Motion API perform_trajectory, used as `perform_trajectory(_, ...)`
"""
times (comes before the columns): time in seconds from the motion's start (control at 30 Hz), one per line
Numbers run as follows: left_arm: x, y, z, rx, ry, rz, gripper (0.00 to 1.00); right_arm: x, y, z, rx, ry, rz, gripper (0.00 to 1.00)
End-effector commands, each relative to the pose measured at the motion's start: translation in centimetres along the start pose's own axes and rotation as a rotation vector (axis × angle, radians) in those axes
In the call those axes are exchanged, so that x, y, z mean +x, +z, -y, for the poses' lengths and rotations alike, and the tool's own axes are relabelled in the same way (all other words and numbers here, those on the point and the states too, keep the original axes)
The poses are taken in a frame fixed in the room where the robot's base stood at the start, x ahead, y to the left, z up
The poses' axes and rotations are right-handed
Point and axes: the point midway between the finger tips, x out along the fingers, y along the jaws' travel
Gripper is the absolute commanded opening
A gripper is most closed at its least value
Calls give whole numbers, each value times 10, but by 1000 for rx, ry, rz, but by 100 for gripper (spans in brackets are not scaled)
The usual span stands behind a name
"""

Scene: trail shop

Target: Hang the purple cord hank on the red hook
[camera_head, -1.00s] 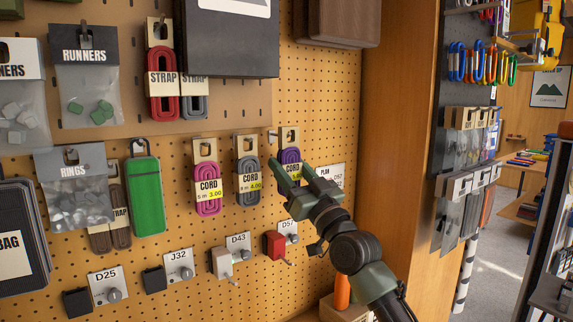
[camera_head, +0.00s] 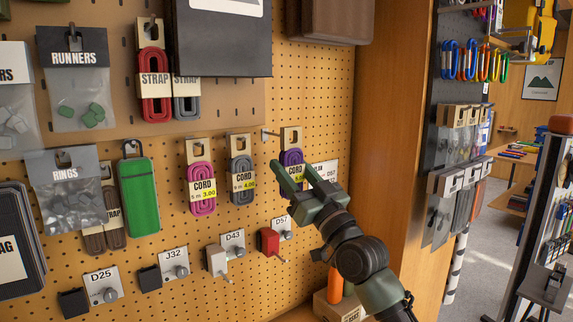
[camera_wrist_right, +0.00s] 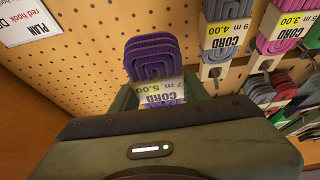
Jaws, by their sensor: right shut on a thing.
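The red hook (camera_head: 268,241), a red block with a short prong, is lower on the board, beside the D57 tag. My left gripper is not in view.
A pink hank (camera_head: 202,190) and a grey-blue hank (camera_head: 241,183) hang to the left. A white hook (camera_head: 216,260) is left of the red one. A PLAN card (camera_wrist_right: 30,22) is on the board. A wooden side panel (camera_head: 392,130) bounds the right.

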Motion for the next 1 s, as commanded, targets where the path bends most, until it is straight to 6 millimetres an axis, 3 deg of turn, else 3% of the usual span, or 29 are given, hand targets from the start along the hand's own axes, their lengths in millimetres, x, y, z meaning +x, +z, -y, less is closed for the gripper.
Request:
perform_trajectory(0.5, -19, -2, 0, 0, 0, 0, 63, -38, -25, 0, 0, 0, 0, 9)
perform_trajectory(1.0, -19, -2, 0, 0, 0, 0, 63, -39, -25, 0, 0, 0, 0, 9)
